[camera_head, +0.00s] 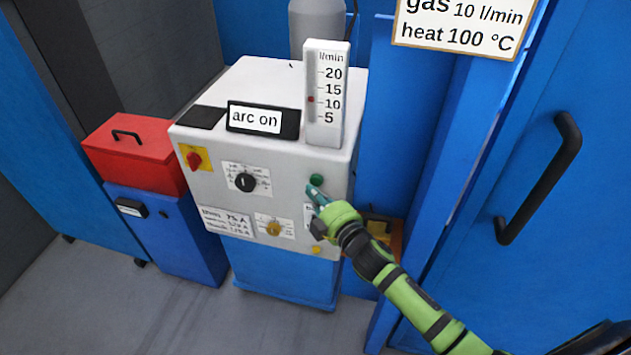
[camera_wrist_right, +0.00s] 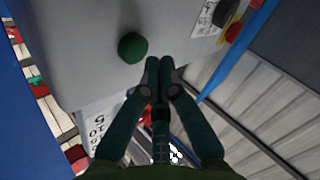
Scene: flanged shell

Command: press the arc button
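A round green button (camera_head: 317,180) sits at the upper right of the front of the white machine cabinet (camera_head: 240,80). It also shows in the right wrist view (camera_wrist_right: 132,47), ahead and to the left of my fingertips. A display on top of the cabinet reads "arc on" (camera_head: 255,118). My right gripper (camera_head: 314,193) is just below the button, its teal fingers pointing at the panel. In the right wrist view the two fingertips (camera_wrist_right: 160,63) are together with nothing between them. They appear apart from the button. My left gripper is not in view.
The panel also has a red switch on yellow (camera_head: 194,160), a black knob (camera_head: 245,182) and a yellow knob (camera_head: 273,229). A flow gauge (camera_head: 325,95) stands on top. A red toolbox (camera_head: 135,155) is at left, a blue door (camera_head: 520,200) at right.

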